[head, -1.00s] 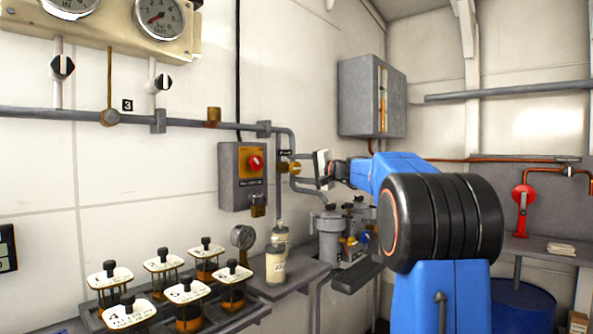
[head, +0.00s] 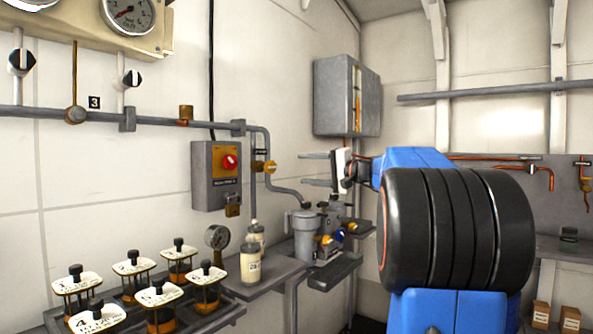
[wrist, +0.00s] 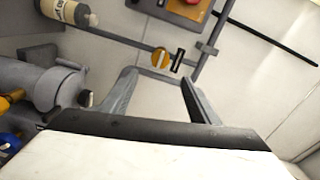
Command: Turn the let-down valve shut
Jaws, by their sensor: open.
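A small valve with an orange body (head: 269,167) sits on the grey pipe that drops down the white wall, right of the switch box. A tiny label above it is too small to read, so I cannot confirm it is the let-down valve. In the wrist view its orange disc (wrist: 160,58) and dark bar handle (wrist: 177,61) show just beyond the fingertips. My gripper (head: 302,169) is open and empty, its two grey fingers pointing left, to the right of the valve and apart from it. The fingers also frame a gap in the wrist view (wrist: 160,77).
A grey switch box with a red knob (head: 230,161) is left of the valve. Below stand a grey canister (head: 304,235), a cream bottle (head: 250,263) and several labelled jars (head: 207,290). A grey cabinet (head: 346,98) hangs above my gripper. Wall between gripper and valve is clear.

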